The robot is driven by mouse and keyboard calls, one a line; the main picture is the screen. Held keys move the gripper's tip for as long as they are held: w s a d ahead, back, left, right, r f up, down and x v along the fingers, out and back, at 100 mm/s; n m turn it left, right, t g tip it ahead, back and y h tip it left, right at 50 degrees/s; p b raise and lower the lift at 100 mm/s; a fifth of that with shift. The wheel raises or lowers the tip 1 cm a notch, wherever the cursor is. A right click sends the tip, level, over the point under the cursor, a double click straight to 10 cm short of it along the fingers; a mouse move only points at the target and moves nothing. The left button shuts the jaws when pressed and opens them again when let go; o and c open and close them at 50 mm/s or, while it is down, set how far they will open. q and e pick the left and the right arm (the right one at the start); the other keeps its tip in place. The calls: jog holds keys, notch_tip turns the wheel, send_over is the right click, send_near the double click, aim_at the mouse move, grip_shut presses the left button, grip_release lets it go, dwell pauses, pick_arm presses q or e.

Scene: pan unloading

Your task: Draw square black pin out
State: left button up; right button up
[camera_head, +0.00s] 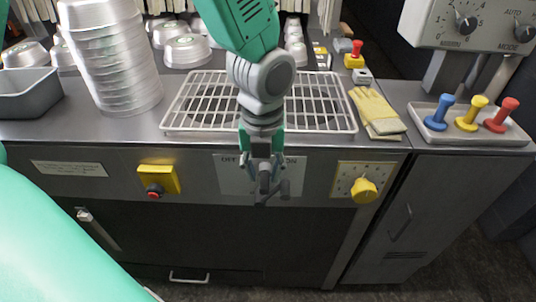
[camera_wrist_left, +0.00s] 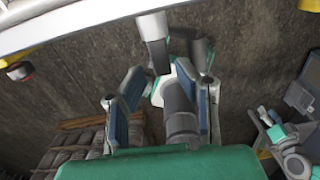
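My left gripper (camera_head: 263,180) points down in front of the machine's front panel, below the wire rack, by the OFF/ON label plate (camera_head: 233,174). In the left wrist view its fingers (camera_wrist_left: 155,105) stand apart, with a dark rounded part between them that I cannot identify. A grey, block-ended piece (camera_wrist_left: 155,40) stands just beyond the fingers. A small dark grey piece (camera_head: 285,189) shows beside the fingertips in the head view. I cannot tell whether either is the square black pin. The gripper covers much of this spot. My right gripper is not in view.
A wire rack (camera_head: 197,104) lies on the counter, with stacked metal pans (camera_head: 112,58) to its left and gloves (camera_head: 376,110) to its right. A red button on a yellow box (camera_head: 158,179) and a yellow knob (camera_head: 363,190) protrude from the panel. Coloured pegs (camera_head: 468,114) stand at right.

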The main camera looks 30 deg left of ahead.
aim_at(265, 182)
pick_arm(q)
jog(key=f, duration=0.3)
jog(key=shift+a, duration=0.2)
jog(key=shift+d, duration=0.55)
jog(key=c, duration=0.5)
jog(key=shift+a+f, duration=0.1)
jog(key=shift+a, duration=0.2)
grip_shut()
